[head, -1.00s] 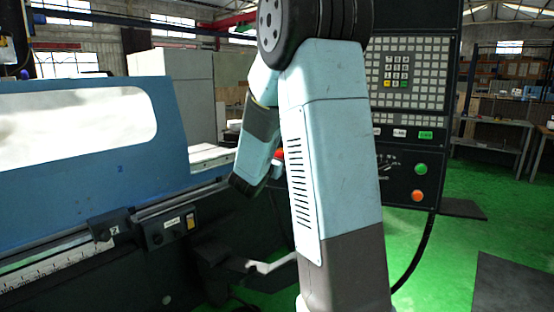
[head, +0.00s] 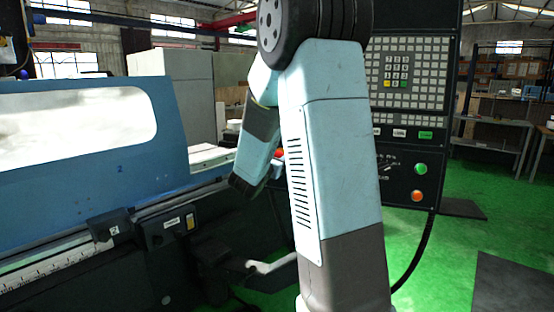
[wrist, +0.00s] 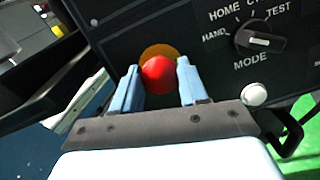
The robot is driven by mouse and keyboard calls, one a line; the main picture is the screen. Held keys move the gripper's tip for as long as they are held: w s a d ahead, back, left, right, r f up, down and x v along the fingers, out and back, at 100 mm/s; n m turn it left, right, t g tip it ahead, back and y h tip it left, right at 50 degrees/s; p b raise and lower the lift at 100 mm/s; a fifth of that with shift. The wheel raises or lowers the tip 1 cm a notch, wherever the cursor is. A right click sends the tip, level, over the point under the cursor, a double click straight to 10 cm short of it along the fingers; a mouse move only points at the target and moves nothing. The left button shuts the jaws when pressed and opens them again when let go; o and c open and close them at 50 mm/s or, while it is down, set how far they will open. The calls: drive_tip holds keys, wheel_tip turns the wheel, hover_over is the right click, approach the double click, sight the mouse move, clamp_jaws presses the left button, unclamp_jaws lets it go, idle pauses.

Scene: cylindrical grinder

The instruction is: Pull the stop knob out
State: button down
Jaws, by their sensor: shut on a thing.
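The stop knob (wrist: 158,75) is a round red button with an orange-yellow ring behind it on the black control panel (wrist: 205,38). In the wrist view it sits between the two blue fingers of my gripper (wrist: 158,67), which is shut on it. In the head view, a small red part of the knob (head: 279,153) shows beside my arm. My arm hides the fingers there.
A MODE selector (wrist: 260,40) is right of the knob, with a white button (wrist: 254,94) below it. Green (head: 420,169) and orange (head: 417,196) buttons are lower on the panel. The blue grinder cover (head: 80,185) stands at left.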

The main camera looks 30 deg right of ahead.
drive_tip(key=shift+a, duration=0.1)
drive_tip(key=shift+s+a+r, duration=0.1)
drive_tip(key=shift+s+a, duration=0.3)
drive_tip(key=shift+a, duration=0.05)
drive_tip(key=c, duration=0.6)
unclamp_jaws()
drive_tip(key=v, duration=1.3)
drive_tip(key=shift+s+a, duration=0.25)
drive_tip(key=shift+s, duration=0.05)
